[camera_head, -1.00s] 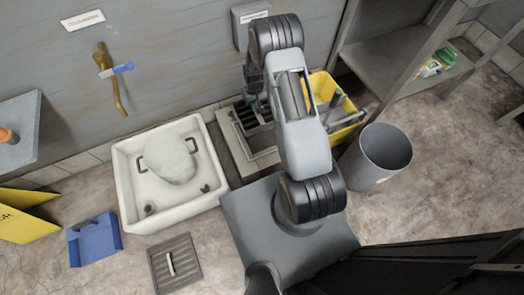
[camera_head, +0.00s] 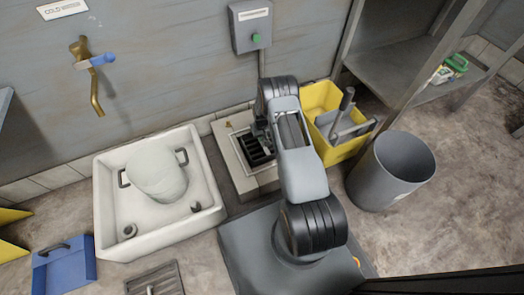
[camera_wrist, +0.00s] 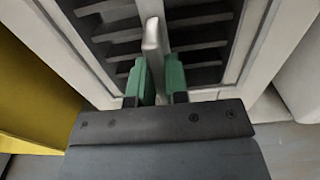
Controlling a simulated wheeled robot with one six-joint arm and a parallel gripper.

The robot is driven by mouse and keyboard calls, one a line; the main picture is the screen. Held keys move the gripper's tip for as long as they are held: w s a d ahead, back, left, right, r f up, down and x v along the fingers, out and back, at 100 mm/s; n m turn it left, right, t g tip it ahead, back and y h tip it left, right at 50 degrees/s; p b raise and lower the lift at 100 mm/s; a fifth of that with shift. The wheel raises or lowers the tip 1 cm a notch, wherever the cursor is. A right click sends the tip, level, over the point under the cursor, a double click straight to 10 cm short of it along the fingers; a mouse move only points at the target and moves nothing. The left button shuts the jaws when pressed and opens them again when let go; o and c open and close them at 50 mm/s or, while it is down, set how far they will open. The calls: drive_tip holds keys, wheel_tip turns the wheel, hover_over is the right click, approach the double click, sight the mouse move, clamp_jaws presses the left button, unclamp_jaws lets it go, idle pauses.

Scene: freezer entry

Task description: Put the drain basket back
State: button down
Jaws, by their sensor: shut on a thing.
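The drain basket (camera_head: 258,152) is a dark slatted box inside the outline of the pale square drain frame (camera_head: 232,168), on the floor by the wall. In the wrist view, the basket's dark slats (camera_wrist: 200,52) show within the light frame (camera_wrist: 252,50). How deep the basket sits is hard to tell. My gripper (camera_head: 262,132) is over the basket, partly hidden behind my arm. In the wrist view, my gripper's green fingertips (camera_wrist: 160,82) are shut on the basket's upright grey metal handle (camera_wrist: 152,42).
A white sink (camera_head: 205,215) holding a pale rounded lump stands left of the drain. A yellow bucket (camera_head: 352,150) and a grey bin (camera_head: 415,190) stand close on the right. A slatted grate (camera_head: 165,277) with a handle lies on the floor in front.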

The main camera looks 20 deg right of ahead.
sight(257, 152)
wheel_tip(257, 152, down, 9)
drive_tip(key=b, duration=0.3)
drive_tip(key=shift+r, duration=0.1)
idle(0.4)
drive_tip(key=c, duration=1.1)
unclamp_jaws()
